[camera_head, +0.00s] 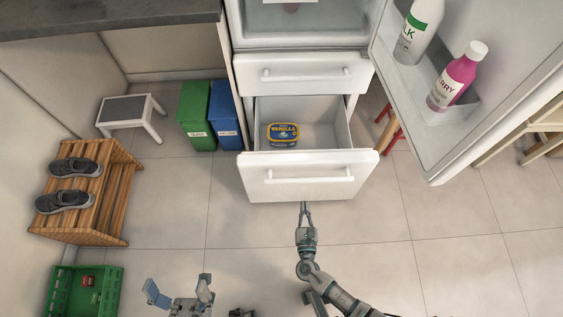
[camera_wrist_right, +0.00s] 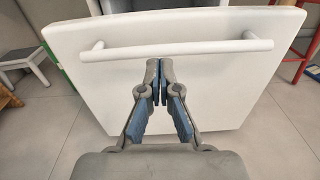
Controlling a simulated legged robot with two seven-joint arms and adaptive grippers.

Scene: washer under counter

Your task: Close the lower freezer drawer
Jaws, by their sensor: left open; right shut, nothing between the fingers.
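The lower freezer drawer (camera_head: 305,190) is pulled out, its white front with a bar handle (camera_head: 309,177) facing me. A vanilla ice cream tub (camera_head: 283,134) lies inside it. My right gripper (camera_head: 304,205) is shut and empty in front of the drawer's lower edge. In the right wrist view the right gripper (camera_wrist_right: 159,70) points at the drawer front (camera_wrist_right: 205,75), just below the handle (camera_wrist_right: 176,49); I cannot tell whether it touches. My left gripper (camera_head: 178,290) is open and empty over the floor at the bottom, well away from the drawer.
The upper drawer (camera_head: 306,74) is shut. The fridge door (camera_head: 440,150) stands open at the right with bottles in its shelf. At the left are a shoe rack (camera_head: 115,190), a green crate (camera_head: 60,292), a stool (camera_head: 130,112) and green and blue bins (camera_head: 197,110). The floor before the drawer is clear.

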